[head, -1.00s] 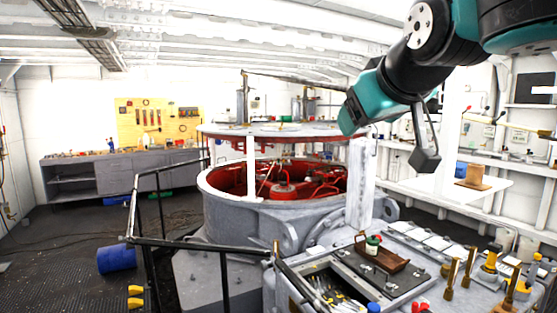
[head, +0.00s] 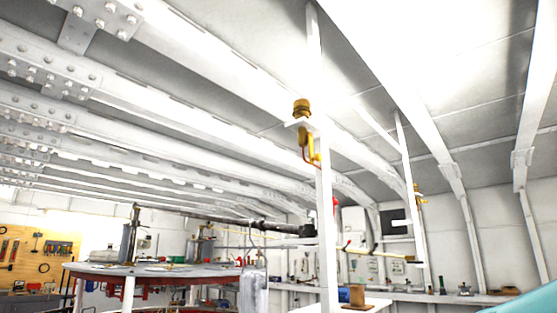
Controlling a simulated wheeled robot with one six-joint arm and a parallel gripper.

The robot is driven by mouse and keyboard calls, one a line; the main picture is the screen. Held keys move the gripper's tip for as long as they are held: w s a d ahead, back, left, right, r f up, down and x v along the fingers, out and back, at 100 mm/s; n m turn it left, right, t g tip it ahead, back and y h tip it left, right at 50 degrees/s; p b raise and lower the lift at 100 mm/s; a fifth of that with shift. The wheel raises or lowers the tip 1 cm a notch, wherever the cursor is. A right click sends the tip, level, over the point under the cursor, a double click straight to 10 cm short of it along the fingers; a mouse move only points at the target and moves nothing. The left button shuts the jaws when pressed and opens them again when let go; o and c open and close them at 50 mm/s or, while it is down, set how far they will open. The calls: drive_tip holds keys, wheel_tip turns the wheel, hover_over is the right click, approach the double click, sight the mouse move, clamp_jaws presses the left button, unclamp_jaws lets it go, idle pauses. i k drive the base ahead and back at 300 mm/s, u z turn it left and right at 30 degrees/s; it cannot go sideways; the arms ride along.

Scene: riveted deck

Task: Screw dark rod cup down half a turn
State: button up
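A long dark rod (head: 225,218) runs almost level above the round platform, from the upright cylinder at its left to the white post. A dark, thicker cup-like end (head: 305,230) sits at its right end, next to the post; its thread is too small to make out. My gripper is not in view.
A white post (head: 326,190) rises in front of the rod's right end, with a brass fitting (head: 302,108) on a bracket. A round red-edged platform (head: 110,272) carries metal cylinders (head: 128,243). A long bench (head: 440,298) lines the back right. White ceiling beams cross overhead.

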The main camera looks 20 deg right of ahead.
sight(299, 103)
drive_tip(key=z, duration=0.05)
drive_tip(key=k, duration=0.6)
drive_tip(key=z, duration=0.7)
drive_tip(key=i, duration=0.5)
drive_tip(key=z, duration=0.6)
drive_tip(key=i, duration=0.7)
drive_tip(key=u, duration=0.25)
